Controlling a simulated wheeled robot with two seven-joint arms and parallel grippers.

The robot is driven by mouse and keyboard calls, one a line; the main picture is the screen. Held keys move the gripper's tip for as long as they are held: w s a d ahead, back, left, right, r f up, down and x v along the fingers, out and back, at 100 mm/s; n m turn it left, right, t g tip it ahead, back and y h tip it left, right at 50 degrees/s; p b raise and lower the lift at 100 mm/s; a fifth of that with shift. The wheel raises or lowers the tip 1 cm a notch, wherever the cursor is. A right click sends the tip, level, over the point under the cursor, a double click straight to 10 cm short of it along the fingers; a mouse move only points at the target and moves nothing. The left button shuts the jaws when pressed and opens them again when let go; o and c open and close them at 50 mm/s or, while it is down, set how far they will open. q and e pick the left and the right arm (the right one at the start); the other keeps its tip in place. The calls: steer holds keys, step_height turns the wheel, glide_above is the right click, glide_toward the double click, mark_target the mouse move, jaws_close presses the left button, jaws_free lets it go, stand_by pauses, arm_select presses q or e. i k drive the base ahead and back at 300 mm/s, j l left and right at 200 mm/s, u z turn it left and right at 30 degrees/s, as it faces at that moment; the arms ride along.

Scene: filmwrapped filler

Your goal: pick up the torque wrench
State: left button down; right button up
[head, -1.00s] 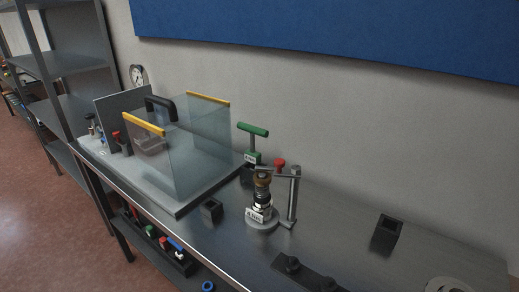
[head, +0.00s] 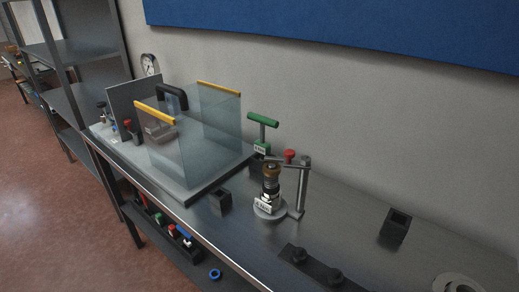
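A tool with a green T-shaped handle (head: 262,120) stands upright at the back of the metal bench, with a small white label below the handle. It looks like the torque wrench, though the label is too small to read. Its lower end sits in a dark holder (head: 257,164), partly hidden behind the fixture in front. Neither of my grippers is in view.
A fixture with a grey post (head: 303,186) and a brown-topped part (head: 271,171) stands in front and right of the tool. A clear-walled enclosure with yellow edges (head: 155,112) stands left. A small black box (head: 220,200) and a black block (head: 395,224) also sit on the bench (head: 345,210).

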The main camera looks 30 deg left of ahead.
mark_target(261, 147)
steer(key=j+z, duration=0.3)
steer(key=j, duration=0.15)
steer(key=j+z, duration=0.3)
steer(key=k+j+z, duration=0.1)
steer(key=j+z, duration=0.2)
steer(key=j, duration=0.2)
steer(key=k+j+z, duration=0.15)
steer(key=j+z, duration=0.15)
steer(key=k+j+z, duration=0.15)
steer(key=j+z, duration=0.15)
steer(key=j, duration=0.2)
